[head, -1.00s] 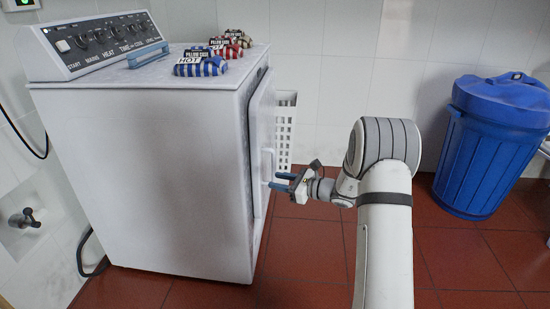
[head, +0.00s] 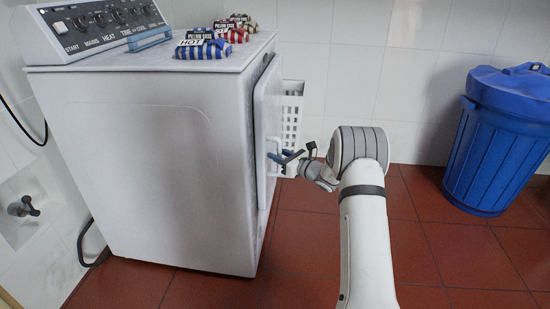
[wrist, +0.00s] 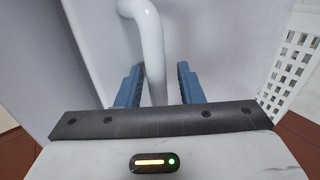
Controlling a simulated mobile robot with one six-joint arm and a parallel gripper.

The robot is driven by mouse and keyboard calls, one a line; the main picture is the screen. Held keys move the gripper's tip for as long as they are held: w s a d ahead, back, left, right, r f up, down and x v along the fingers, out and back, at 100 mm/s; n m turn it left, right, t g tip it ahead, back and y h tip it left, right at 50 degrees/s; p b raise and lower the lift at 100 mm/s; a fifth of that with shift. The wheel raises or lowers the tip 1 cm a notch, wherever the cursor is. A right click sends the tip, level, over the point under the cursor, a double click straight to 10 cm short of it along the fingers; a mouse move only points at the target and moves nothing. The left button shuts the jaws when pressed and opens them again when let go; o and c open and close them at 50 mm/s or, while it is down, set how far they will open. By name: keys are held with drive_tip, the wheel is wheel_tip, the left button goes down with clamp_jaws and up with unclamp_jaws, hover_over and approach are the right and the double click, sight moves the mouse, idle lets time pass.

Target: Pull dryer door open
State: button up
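The white dryer (head: 160,170) stands at the left in the head view, with its door (head: 267,130) on the right-hand side seen at a steep angle. The door looks slightly ajar, but this is hard to tell. My gripper (head: 279,157) is at the door's outer face, by the handle. In the wrist view the curved white handle (wrist: 152,45) runs down between the two blue fingers of my gripper (wrist: 158,85). The fingers are apart, with a gap visible on the handle's right; contact on the left is unclear.
A white slatted basket (head: 292,115) stands behind the door and also shows in the wrist view (wrist: 292,62). Folded cloth bundles (head: 204,49) lie on the dryer top. A blue bin (head: 500,145) stands at the right. Red tiled floor (head: 330,260) is clear between.

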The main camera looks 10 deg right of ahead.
drive_tip(key=shift+c, duration=0.5)
drive_tip(key=shift+r, duration=0.1)
clamp_jaws()
drive_tip(key=shift+d, duration=0.1)
